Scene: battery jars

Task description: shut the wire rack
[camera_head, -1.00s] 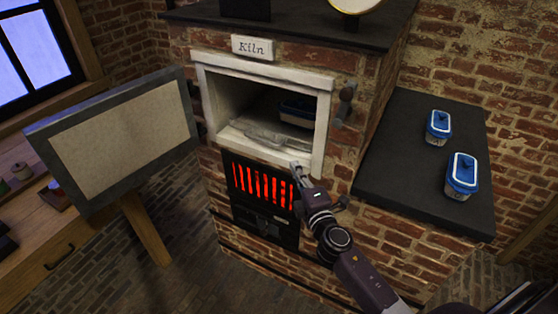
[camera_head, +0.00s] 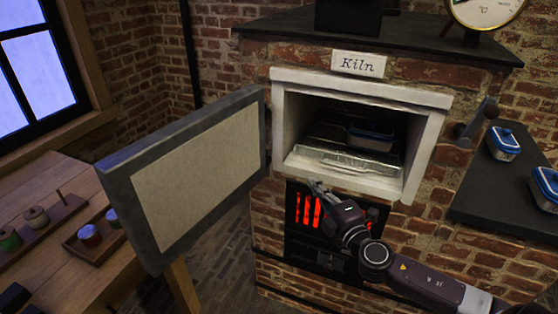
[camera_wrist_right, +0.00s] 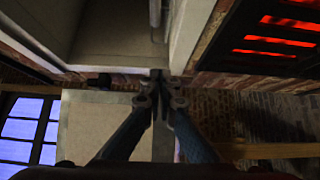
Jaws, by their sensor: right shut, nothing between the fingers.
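The wire rack (camera_head: 327,132) lies inside the open kiln chamber, dark and hard to make out. A blue-lidded box (camera_head: 371,137) stands on it toward the back right. A pale silvery flat piece (camera_head: 345,162) lies across the front, and I cannot tell whether it is part of the rack. My right gripper (camera_head: 315,186) is shut and empty, in front of the chamber's lower left sill, below the rack. Its fingertips also show in the right wrist view (camera_wrist_right: 161,80), close to the white frame. My left gripper is not in view.
The kiln door (camera_head: 197,190) stands wide open to the left. The glowing grate (camera_head: 308,208) is just below the chamber. A lever (camera_head: 478,122) sticks out right of the opening. A dark side shelf (camera_head: 490,190) holds blue-lidded boxes. A wooden table (camera_head: 55,225) is at left.

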